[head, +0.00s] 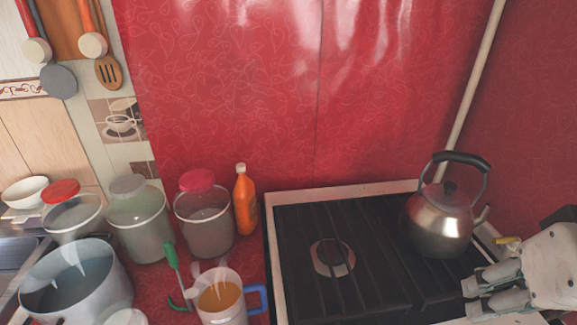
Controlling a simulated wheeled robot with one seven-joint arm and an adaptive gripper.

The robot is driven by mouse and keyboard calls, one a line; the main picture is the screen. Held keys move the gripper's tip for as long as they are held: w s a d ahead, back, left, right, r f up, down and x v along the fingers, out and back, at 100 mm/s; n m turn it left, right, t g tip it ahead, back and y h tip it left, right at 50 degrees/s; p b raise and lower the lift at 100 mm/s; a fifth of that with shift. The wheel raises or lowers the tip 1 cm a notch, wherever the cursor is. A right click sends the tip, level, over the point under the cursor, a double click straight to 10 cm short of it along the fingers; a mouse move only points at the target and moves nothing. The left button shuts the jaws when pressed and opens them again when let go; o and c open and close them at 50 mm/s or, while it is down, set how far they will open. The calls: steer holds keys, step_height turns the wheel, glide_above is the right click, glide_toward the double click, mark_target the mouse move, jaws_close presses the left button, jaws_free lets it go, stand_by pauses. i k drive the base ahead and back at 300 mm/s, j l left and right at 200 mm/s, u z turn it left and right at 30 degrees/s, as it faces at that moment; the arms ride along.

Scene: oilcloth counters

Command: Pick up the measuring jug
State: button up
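The measuring jug appears to be the clear vessel with a blue handle (257,300) at the bottom middle of the head view. It stands upright on the red counter, left of the stove, and holds amber liquid. Its lower part is cut off by the picture edge. My gripper (467,298) is at the lower right, over the right side of the stove and well apart from the jug. Its fingers point left and nothing shows between them. Their gap is not clear from this angle.
A kettle (439,223) stands on the black-grated stove (300,250), near my gripper. Lidded jars (204,220), an orange bottle (245,205) and a large pot (75,285) crowd the jug's left and back. A green-handled utensil (172,256) leans close to its left.

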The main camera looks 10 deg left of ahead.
mark_target(232, 309)
steer(key=k+u, duration=0.1)
steer(key=u, duration=0.9)
steer(key=k+u, duration=0.15)
steer(key=u, duration=0.35)
steer(key=j+z, duration=0.1)
steer(key=z, duration=0.8)
steer(key=j+z, duration=0.35)
steer(key=j, duration=0.3)
steer(key=j+z, duration=0.3)
steer(key=j, duration=0.3)
steer(key=k+j, duration=0.1)
steer(key=j, duration=0.4)
steer(key=k+j, duration=0.1)
steer(key=j, duration=0.4)
steer(key=k+j+z, duration=0.1)
steer(key=j, duration=0.4)
